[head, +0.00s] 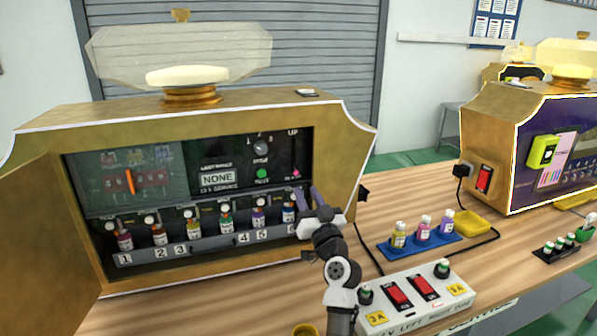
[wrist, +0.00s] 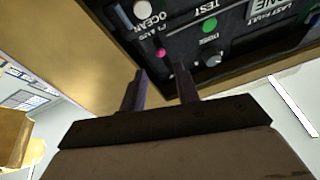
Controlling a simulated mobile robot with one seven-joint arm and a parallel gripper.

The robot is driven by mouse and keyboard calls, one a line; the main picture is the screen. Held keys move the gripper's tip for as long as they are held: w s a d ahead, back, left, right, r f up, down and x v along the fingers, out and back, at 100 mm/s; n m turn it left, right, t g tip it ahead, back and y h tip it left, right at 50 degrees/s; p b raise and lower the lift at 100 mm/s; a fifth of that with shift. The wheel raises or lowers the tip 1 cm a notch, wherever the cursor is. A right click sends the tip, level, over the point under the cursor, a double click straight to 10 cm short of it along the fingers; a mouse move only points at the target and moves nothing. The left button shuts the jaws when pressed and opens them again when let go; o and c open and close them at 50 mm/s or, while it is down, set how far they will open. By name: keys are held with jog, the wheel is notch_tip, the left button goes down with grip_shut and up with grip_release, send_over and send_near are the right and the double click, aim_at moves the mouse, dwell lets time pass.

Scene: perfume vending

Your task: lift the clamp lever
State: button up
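The clamp lever shows as a small pink tip (head: 296,173) near the right edge of the machine's dark inner panel, below the "UP" label. In the wrist view the pink tip (wrist: 160,54) lies just beyond and between my two fingertips. My gripper (head: 309,190) is at the right side of the machine's opening, just below and right of the lever. Its fingers are apart with nothing between them, also in the wrist view (wrist: 161,76). I cannot see the lever's shaft clearly.
The panel carries a dial (head: 261,148) and green test button (head: 262,173). Several small bottles stand in the numbered rack (head: 200,246) below. The golden frame (head: 345,150) rises right of my gripper. A blue tray (head: 425,246) with bottles and a white switch box (head: 418,295) are on the table.

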aim_at(297, 174)
jog(key=p+x, duration=0.1)
jog(key=x, duration=0.6)
grip_shut()
